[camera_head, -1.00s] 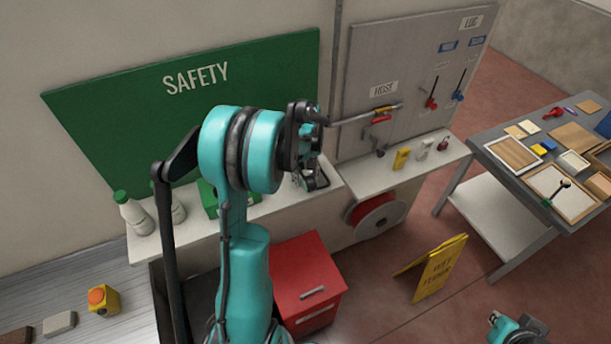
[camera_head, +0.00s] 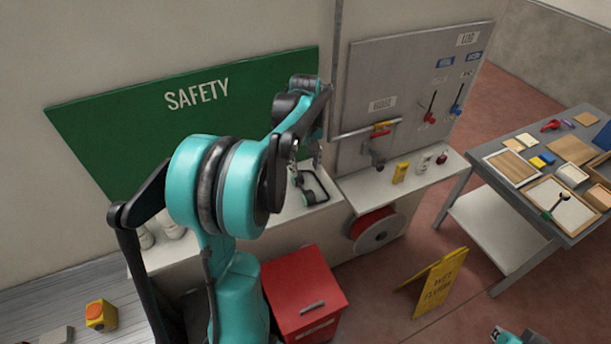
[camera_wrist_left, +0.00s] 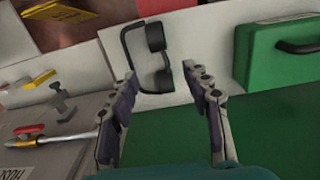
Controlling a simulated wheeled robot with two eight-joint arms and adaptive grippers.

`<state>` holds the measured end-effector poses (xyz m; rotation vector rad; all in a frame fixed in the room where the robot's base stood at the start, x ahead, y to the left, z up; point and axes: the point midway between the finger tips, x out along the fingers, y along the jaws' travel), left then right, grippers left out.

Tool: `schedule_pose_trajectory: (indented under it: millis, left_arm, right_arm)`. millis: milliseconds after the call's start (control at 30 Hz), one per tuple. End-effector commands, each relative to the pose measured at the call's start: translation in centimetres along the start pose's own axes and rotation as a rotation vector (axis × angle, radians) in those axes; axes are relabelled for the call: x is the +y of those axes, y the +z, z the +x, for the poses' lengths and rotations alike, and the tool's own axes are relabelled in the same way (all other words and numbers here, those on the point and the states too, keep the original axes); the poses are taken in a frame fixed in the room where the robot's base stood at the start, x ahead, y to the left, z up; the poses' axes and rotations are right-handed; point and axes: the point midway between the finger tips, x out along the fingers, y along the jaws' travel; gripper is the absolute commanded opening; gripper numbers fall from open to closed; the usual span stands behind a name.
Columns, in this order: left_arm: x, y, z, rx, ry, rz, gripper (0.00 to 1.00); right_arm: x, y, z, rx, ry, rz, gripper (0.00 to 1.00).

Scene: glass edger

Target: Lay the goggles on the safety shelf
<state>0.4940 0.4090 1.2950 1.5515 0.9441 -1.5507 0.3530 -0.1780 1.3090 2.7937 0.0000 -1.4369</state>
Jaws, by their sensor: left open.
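The dark-framed goggles (camera_head: 310,190) lie on the white safety shelf (camera_head: 287,212), near its right end under the green SAFETY board (camera_head: 200,100). In the left wrist view the goggles (camera_wrist_left: 150,58) rest on the shelf's pale surface, beyond the fingertips. My left gripper (camera_head: 306,156) is open and empty above the goggles, apart from them; its spread fingers (camera_wrist_left: 165,82) show in the wrist view. Part of my right arm's end (camera_head: 508,337) shows at the bottom edge, mostly cut off.
A green case (camera_wrist_left: 278,48) stands on the shelf beside the goggles; my arm hides it in the head view. White bottles (camera_head: 170,226) stand at the shelf's left. A grey tool panel (camera_head: 400,100) is to the right. A red box (camera_head: 303,290) sits below.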

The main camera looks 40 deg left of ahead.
Motion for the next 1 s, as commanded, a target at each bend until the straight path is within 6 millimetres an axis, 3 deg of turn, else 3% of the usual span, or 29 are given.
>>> schedule_pose_trajectory:
  millis: [133,233,467,600,700,800,1000]
  left_arm:
    - [0.2,1.2,-1.3,0.015,0.011,0.037,0.48]
    - [0.7,3.9,-2.5,0.058,0.042,0.131,0.48]
    - [0.9,14.1,-4.5,0.234,0.159,0.498,0.48]
    - [0.0,19.8,-4.1,0.352,0.230,0.722,0.48]
    - [-0.8,22.9,-3.3,0.431,0.274,0.859,0.48]
    - [-1.4,25.2,-2.4,0.493,0.307,0.962,0.48]
    - [-1.9,27.0,-1.4,0.554,0.338,1.055,0.48]
  right_arm:
    - [0.0,0.0,0.0,0.000,0.000,0.000,0.00]
    - [0.0,0.0,0.0,0.000,0.000,0.000,0.00]
    - [0.0,0.0,0.0,0.000,0.000,0.000,0.00]
    - [0.0,0.0,0.0,0.000,0.000,0.000,0.00]
    - [0.0,0.0,0.0,0.000,0.000,0.000,0.00]
    - [0.0,0.0,0.0,0.000,0.000,0.000,0.00]
    - [0.0,0.0,0.0,0.000,0.000,0.000,0.00]
